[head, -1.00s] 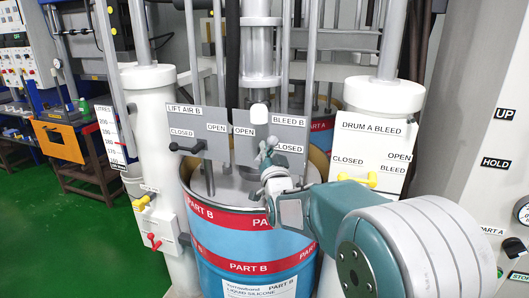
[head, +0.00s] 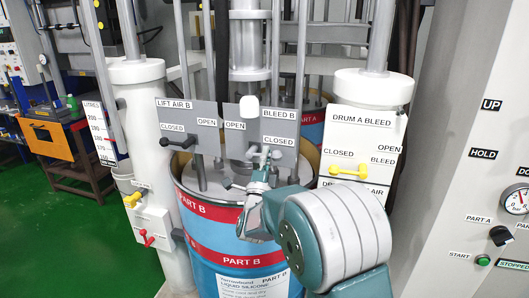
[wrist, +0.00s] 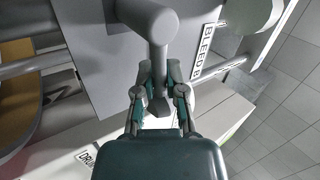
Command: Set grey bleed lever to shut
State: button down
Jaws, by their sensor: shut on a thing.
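The grey bleed lever (wrist: 157,55) shows in the wrist view as a rounded head with a bar running down between my fingers. My gripper (wrist: 158,103) is shut on the bar's lower end, one finger on each side. In the head view my gripper (head: 262,160) is at the BLEED B panel (head: 281,128), just below its CLOSED label. The OPEN label (head: 235,125) is to the left. In the head view the lever is small and largely hidden by my gripper, so its exact angle is unclear.
A black lever (head: 178,142) sits on the LIFT AIR B panel at left. A yellow lever (head: 348,171) is on the DRUM A BLEED panel at right. The blue and red PART B drum (head: 209,238) stands below.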

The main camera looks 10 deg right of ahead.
jog(key=shift+f+m+g+h, duration=0.3)
jog(key=shift+m+h, duration=0.2)
jog(key=shift+m, duration=0.15)
jog(key=shift+f+m+g+h, duration=0.25)
jog(key=shift+m+h, duration=0.25)
jog(key=shift+m, duration=0.15)
jog(key=shift+f, duration=0.15)
jog(key=c, duration=0.7)
grip_release()
jog(key=shift+m, duration=0.3)
jog(key=shift+r, duration=0.2)
jog(key=shift+s, duration=0.1)
jog(key=v, duration=1.2)
jog(key=shift+f, duration=0.25)
